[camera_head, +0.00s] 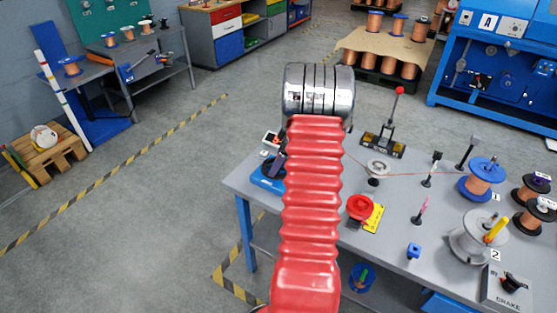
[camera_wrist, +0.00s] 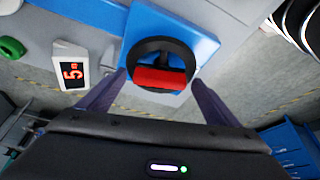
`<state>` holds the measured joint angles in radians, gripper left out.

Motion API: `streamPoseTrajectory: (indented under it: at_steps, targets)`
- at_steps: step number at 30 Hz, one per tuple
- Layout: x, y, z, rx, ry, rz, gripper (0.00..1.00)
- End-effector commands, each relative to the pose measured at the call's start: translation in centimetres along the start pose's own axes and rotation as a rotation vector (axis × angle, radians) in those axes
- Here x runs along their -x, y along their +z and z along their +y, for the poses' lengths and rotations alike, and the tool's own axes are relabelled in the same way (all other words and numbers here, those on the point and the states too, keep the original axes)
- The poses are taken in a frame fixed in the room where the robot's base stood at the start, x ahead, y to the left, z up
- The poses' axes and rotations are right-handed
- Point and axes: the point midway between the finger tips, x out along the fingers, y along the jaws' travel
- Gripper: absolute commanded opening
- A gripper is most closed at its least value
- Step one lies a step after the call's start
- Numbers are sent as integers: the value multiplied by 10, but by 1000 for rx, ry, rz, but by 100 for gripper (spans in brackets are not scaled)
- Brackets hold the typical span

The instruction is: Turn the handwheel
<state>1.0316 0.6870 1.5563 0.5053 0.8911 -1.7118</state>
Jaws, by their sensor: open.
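The handwheel (camera_wrist: 160,48) shows in the wrist view as a black ring on a blue base (camera_wrist: 200,30), with a red bar (camera_wrist: 158,79) across its near side. My gripper (camera_wrist: 159,78) is open, with one dark purple finger on each side of the wheel's near part. The picture does not show clearly whether either finger touches the wheel. In the head view, the blue base (camera_head: 266,180) stands at the table's left end. My red arm hides most of the wheel and gripper there.
A white display reading 5 (camera_wrist: 72,70) stands left of the wheel. On the grey table (camera_head: 390,245), a red button (camera_head: 360,207) on a yellow plate, a small pulley (camera_head: 377,168), a red-knobbed lever (camera_head: 398,92) and a blue-flanged spool (camera_head: 483,174) stand right of my arm.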

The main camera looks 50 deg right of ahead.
Motion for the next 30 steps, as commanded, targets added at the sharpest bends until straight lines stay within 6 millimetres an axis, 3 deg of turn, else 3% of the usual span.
streamPoseTrajectory:
  at_steps: [4,21,30]
  targets:
    - [0,0,0,0,0,0,83]
    - [1,0,0,0,0,0,43]
    - [1,0,-1,-23,9,1,43]
